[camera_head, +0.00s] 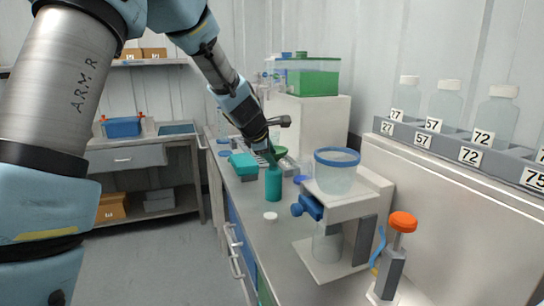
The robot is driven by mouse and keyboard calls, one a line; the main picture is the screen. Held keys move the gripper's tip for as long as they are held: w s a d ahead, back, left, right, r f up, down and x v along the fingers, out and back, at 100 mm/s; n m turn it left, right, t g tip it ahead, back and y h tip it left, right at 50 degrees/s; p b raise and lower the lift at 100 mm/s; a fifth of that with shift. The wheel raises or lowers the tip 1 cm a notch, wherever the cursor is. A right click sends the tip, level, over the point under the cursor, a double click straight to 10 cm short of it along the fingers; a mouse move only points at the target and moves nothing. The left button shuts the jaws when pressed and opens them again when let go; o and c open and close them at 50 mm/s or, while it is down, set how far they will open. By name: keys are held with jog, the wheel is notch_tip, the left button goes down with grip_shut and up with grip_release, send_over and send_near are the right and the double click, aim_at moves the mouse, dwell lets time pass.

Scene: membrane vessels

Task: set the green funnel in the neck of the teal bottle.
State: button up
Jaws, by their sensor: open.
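The teal bottle (273,185) stands upright on the grey bench, near the middle of the view. My gripper (270,156) points down just above the bottle's neck; its jaws are open. A green rounded shape (281,151), which looks like the funnel, shows just right of the fingertips. The gripper hides part of it. I cannot tell whether it sits in the neck or lies behind the bottle.
A teal box (243,164) lies left of the bottle, and a small white cap (270,216) in front of it. A filter stand with a blue-rimmed clear vessel (337,172) stands close on the right. An orange-knobbed device (402,222) is nearer. The front-left bench top is clear.

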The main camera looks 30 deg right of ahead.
jog(key=v, duration=1)
jog(key=shift+s+a+r, duration=0.15)
jog(key=shift+s+r, duration=0.05)
